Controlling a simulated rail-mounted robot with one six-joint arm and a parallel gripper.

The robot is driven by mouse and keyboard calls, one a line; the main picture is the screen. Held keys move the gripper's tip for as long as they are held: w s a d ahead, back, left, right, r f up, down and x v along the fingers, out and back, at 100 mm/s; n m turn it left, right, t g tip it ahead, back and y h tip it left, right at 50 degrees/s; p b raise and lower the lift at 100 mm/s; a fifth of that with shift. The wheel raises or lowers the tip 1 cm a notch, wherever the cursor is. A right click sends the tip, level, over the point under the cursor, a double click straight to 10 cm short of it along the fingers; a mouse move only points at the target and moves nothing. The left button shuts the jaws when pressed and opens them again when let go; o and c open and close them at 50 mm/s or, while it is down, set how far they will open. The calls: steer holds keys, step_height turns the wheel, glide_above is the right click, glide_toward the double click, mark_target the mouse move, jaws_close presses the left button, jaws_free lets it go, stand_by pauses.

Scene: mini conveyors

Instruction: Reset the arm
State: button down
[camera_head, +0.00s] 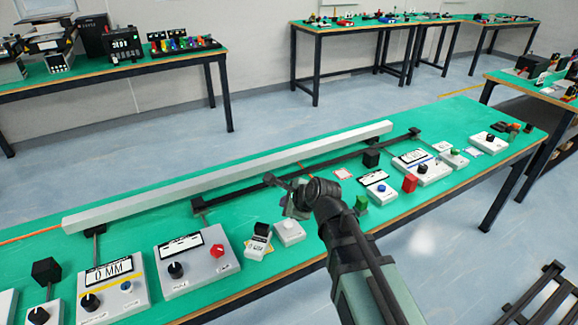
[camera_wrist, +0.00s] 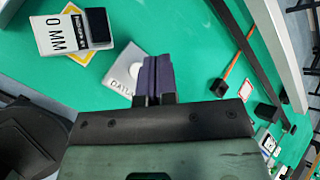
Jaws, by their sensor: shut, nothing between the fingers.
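My gripper (camera_head: 291,190) is at the end of my green and black arm, above the green-topped table (camera_head: 150,262). In the wrist view my gripper (camera_wrist: 154,76) points at the table, with its two dark fingers pressed together and nothing held. A light box with a round white button (camera_wrist: 125,72) lies behind the fingers and is partly hidden by them. The same box seems to be the white button box (camera_head: 289,232) just below my gripper in the head view.
A long white bar (camera_head: 230,178) and a dark rail (camera_head: 240,192) run along the table behind my gripper. Control boxes with knobs (camera_head: 200,262) line the front edge on both sides. A small display box reading MM (camera_wrist: 62,35) stands near my gripper. Other tables stand across the floor.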

steer(key=shift+s+f+n, duration=0.1)
steer(key=shift+n, duration=0.5)
steer(key=s+n, duration=0.1)
steer(key=n, duration=0.1)
steer(key=s+d+f+n+g, duration=0.1)
steer(key=n, duration=0.2)
steer(key=s+n+g+h, duration=0.1)
steer(key=n, duration=0.1)
steer(key=shift+s+d+f+p, duration=0.3)
steer(key=shift+s+d+f, duration=0.05)
steer(key=shift+d+f, duration=0.05)
steer(key=s+d+r+n+g+h+p, duration=0.2)
steer(key=s+d+r+n+p, duration=0.2)
steer(key=d, duration=0.4)
steer(key=s+d+r+n+g+h+p, duration=0.3)
steer(key=s+d+n+p, duration=0.3)
steer(key=d, duration=0.2)
steer(key=shift+s+r+n, duration=0.25)
steer(key=shift+r+n, duration=0.05)
steer(key=shift+r, duration=0.1)
